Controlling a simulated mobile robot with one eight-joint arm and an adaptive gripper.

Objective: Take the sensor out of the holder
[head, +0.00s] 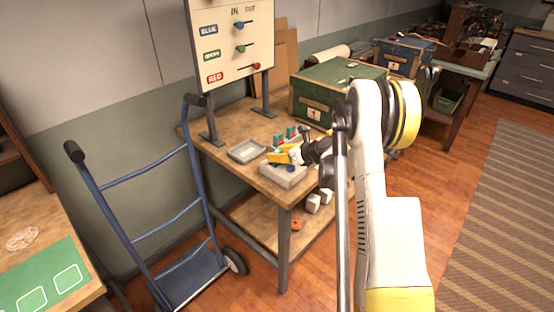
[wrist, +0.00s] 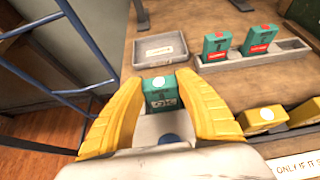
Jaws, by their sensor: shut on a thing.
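My gripper (wrist: 162,88) has its yellow fingers shut on a teal sensor (wrist: 163,98) with a white round top and an "OK" label. The sensor is upright between the fingertips, at a grey holder (wrist: 148,128) with a blue round part in front. I cannot tell whether the sensor's base is still seated, as the fingers and wrist hide part of the holder. In the head view my gripper (head: 285,156) is over the grey holder (head: 283,178) at the workbench's front edge; the sensor is hard to make out there.
A shallow grey tray (wrist: 160,49) lies beyond the gripper. Two teal sensors with red labels (wrist: 216,47) (wrist: 259,40) stand in a long grey rack (wrist: 285,55). Yellow blocks (wrist: 262,118) lie to the right. A blue hand truck (head: 185,270) stands left of the workbench (head: 215,158); a green box (head: 335,88) is behind.

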